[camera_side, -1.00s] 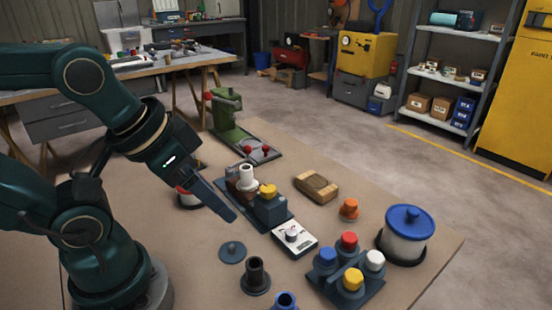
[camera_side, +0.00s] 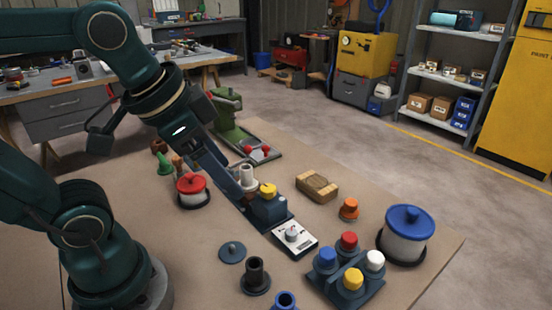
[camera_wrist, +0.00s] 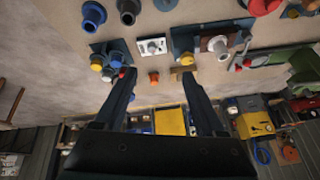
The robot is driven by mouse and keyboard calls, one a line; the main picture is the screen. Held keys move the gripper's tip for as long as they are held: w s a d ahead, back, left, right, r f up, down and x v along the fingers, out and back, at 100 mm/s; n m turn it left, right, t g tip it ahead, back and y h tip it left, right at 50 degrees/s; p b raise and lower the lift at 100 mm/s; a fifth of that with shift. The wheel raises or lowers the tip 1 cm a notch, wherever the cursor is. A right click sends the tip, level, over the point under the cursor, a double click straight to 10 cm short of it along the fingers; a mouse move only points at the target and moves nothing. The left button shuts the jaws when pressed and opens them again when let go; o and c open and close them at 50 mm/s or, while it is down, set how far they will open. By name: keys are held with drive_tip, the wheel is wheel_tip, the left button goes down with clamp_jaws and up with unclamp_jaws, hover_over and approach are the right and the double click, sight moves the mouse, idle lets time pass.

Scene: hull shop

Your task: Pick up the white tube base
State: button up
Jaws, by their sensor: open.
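I cannot tell whether a finger touches the tube. In the wrist view my gripper (camera_wrist: 159,78) is open and empty, its two fingers wide apart. The white tube (camera_wrist: 218,46) shows there up and right of the fingertips, not between them.
A white switch box (camera_side: 294,239) sits at the tray's front end. A red-lidded pot (camera_side: 192,190) stands left of my gripper and a green press (camera_side: 229,125) behind it. A wooden block (camera_side: 317,187), a blue-lidded pot (camera_side: 406,234) and a coloured knob cluster (camera_side: 349,272) lie right.

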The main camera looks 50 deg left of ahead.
drive_tip(key=w+a+r+m+g, duration=0.1)
drive_tip(key=w+a, duration=0.2)
drive_tip(key=w, duration=0.3)
drive_tip(key=g, duration=0.4)
hover_over(246, 173)
drive_tip(key=w+d, duration=0.1)
wheel_tip(246, 173, down, 7)
drive_tip(key=shift+n+g, duration=0.3)
drive_tip(key=shift+n, duration=0.1)
drive_tip(key=a+f, duration=0.1)
drive_tip(key=f, duration=0.1)
drive_tip(key=a+f, duration=0.1)
drive_tip(key=shift+s+a+f, duration=0.1)
drive_tip(key=shift+f, duration=0.3)
drive_tip(key=shift+a+f, duration=0.1)
drive_tip(key=shift+f, duration=2.45)
clamp_jaws()
